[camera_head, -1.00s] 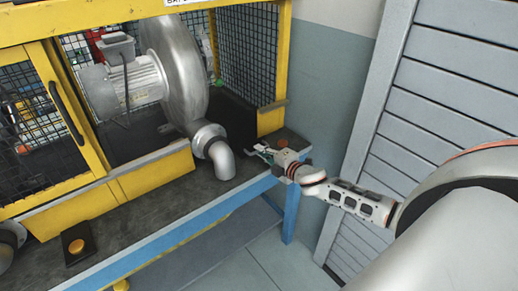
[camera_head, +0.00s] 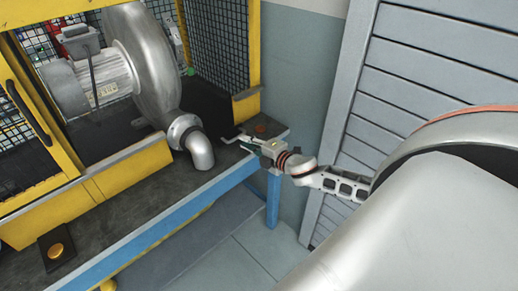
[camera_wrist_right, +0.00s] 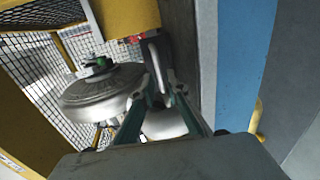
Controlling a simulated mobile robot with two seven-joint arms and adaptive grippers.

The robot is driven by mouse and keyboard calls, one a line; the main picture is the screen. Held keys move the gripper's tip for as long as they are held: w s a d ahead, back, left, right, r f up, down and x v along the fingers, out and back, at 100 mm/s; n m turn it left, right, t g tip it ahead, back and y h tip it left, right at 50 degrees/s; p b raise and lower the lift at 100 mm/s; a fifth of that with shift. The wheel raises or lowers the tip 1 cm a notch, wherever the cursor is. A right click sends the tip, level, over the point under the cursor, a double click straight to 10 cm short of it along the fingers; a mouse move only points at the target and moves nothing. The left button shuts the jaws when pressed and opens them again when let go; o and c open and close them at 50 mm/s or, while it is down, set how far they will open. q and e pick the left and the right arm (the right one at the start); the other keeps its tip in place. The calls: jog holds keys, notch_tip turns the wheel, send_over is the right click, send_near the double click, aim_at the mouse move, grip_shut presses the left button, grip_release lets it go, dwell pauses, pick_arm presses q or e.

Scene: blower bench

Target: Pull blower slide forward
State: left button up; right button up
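The blower (camera_head: 150,65) is a silver round housing with a grey motor (camera_head: 90,85) inside the yellow cage. Its outlet elbow (camera_head: 200,150) points down at the cage's open front. I cannot make out the slide clearly. My right gripper (camera_head: 240,140) is low over the bench's right corner, just right of the elbow and apart from it. In the right wrist view the two green-grey fingers (camera_wrist_right: 160,88) stand apart, with the blower (camera_wrist_right: 100,92) beyond to the left. A thin grey bar (camera_wrist_right: 155,62) shows beyond the fingertips; contact is unclear. My left gripper is out of view.
The yellow cage (camera_head: 245,105) has mesh walls and a post close behind my right gripper. The bench's blue front rail (camera_head: 170,235) runs below. An orange-yellow button on a black box (camera_head: 55,250) sits at the front left. A grey slatted shutter (camera_head: 395,95) stands right.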

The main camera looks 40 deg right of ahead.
jog(key=v, duration=0.7)
dwell(0.5)
jog(key=s+a+f+m+g, duration=0.2)
jog(key=s+a+f+m, duration=0.5)
jog(key=a, duration=0.5)
jog(key=s+a+f+m+g+y, duration=0.1)
jog(key=s+a+f+m+g, duration=0.2)
jog(key=s+a+f+m, duration=0.4)
jog(key=s+a+f, duration=0.4)
jog(key=s+a, duration=0.1)
jog(key=s, duration=0.1)
jog(key=shift+f+m+y, duration=0.3)
jog(key=shift+f+m, duration=0.1)
